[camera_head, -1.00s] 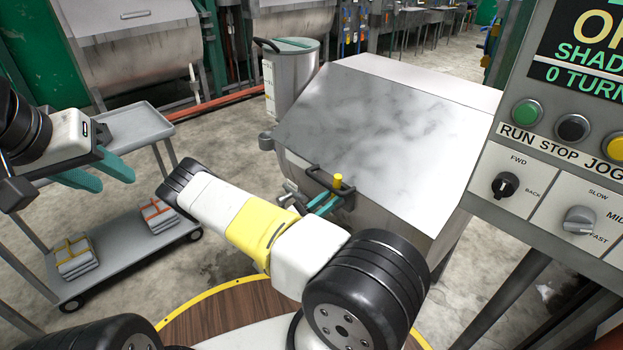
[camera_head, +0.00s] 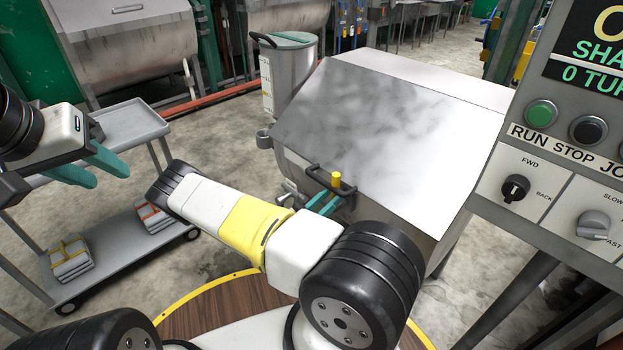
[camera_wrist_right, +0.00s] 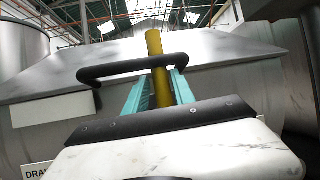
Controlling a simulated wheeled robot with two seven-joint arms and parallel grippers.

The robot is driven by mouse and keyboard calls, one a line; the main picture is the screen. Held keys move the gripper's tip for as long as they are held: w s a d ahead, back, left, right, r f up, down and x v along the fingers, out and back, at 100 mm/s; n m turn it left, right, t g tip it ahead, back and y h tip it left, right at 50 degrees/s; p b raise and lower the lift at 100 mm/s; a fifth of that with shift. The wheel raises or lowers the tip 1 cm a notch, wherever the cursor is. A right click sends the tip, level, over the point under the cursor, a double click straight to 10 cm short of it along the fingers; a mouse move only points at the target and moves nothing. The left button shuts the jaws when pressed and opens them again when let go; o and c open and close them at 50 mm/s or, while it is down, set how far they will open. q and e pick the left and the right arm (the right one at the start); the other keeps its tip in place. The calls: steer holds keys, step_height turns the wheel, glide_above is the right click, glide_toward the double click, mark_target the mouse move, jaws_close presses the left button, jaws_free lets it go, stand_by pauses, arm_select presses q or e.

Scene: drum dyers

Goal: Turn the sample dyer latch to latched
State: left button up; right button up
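The sample dyer (camera_head: 375,135) is a grey metal box with a broad sloping lid. At its front edge is a black bar handle (camera_wrist_right: 120,71), with the yellow latch lever (camera_head: 336,180) standing up beside it. The lever also shows as a yellow rod in the right wrist view (camera_wrist_right: 155,45). My right gripper (camera_head: 325,203) is at the latch, its teal fingers on both sides of the yellow rod with little or no gap. The rod's lower end is hidden by the gripper body. My left gripper (camera_head: 108,178) is open and empty at the left, above the cart.
A grey control panel (camera_head: 562,195) with buttons and knobs stands close on the right. A two-shelf cart (camera_head: 125,262) with folded cloth bundles is at the left. A metal bin (camera_head: 290,75) stands behind the dyer. Bare floor lies between cart and dyer.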

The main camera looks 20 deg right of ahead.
steer(key=v, duration=0.7)
steer(key=shift+a+f, duration=0.2)
steer(key=shift+a, duration=0.15)
steer(key=s+a+r+m+y, duration=0.3)
steer(key=r+m+y, duration=0.3)
steer(key=r, duration=0.6)
steer(key=s+a+r+m+y, duration=0.2)
steer(key=s+r+m+y, duration=0.3)
steer(key=r+y, duration=0.6)
steer(key=s+a+r+m+t+y, duration=0.1)
steer(key=s+a+r+m+y, duration=0.2)
steer(key=r, duration=1.1)
steer(key=s+m+y, duration=0.2)
steer(key=m+y, duration=0.3)
steer(key=m, duration=0.1)
steer(key=shift+a, duration=0.35)
